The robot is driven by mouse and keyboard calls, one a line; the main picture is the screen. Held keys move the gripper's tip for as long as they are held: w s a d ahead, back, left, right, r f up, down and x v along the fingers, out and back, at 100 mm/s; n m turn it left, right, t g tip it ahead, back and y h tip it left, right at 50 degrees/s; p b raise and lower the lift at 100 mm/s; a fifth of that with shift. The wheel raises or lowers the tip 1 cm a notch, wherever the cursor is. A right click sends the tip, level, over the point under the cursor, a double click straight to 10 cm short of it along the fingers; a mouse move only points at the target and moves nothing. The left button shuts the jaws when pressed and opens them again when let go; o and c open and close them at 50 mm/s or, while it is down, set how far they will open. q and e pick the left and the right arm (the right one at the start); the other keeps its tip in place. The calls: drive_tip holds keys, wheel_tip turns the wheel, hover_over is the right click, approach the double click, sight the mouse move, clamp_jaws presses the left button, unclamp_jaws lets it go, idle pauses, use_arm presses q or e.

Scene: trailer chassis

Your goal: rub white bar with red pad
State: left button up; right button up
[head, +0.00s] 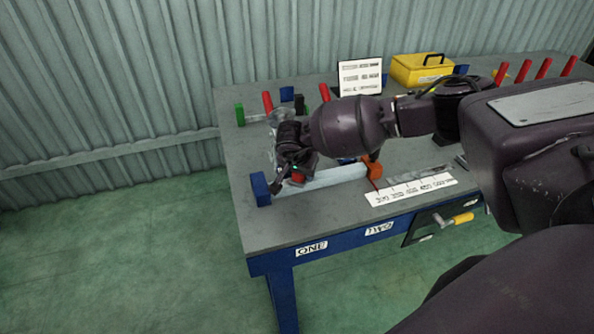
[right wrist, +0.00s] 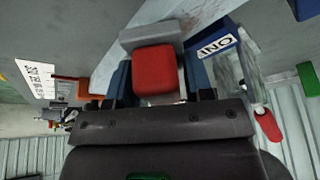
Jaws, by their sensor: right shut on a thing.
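The white bar (head: 335,177) lies along the near left part of the workbench, between a blue block (head: 260,189) and an orange block (head: 372,170). My right gripper (head: 292,172) is over the bar's left part. It is shut on the red pad (head: 298,178), which shows between its fingers in the right wrist view (right wrist: 155,75). The pad is at the bar, but I cannot tell whether they touch. The white bar also shows in the right wrist view (right wrist: 112,62), partly hidden behind the gripper and pad. My left gripper is not in view.
A white labelled strip (head: 410,188) lies right of the bar. A yellow case (head: 421,69), a white sign (head: 360,77) and several red uprights stand toward the back. A green block (head: 240,114) is at the far left. The bench's near left corner is clear.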

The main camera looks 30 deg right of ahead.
drive_tip(key=shift+s+d+f, duration=0.1)
drive_tip(key=shift+s+d, duration=0.1)
drive_tip(key=shift+d, duration=0.5)
drive_tip(key=shift+s+d, duration=0.15)
drive_tip(key=shift+d, duration=0.55)
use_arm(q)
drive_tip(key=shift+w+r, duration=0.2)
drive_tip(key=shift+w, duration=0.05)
use_arm(e)
drive_tip(key=shift+s+d+f, duration=0.1)
drive_tip(key=shift+d, duration=0.2)
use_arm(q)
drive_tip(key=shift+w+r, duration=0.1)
use_arm(e)
wheel_tip(320, 180, up, 2)
drive_tip(key=shift+r+p, duration=0.15)
drive_tip(key=shift+p, duration=0.55)
drive_tip(key=shift+r+p, duration=1)
drive_tip(key=shift+r, duration=0.95)
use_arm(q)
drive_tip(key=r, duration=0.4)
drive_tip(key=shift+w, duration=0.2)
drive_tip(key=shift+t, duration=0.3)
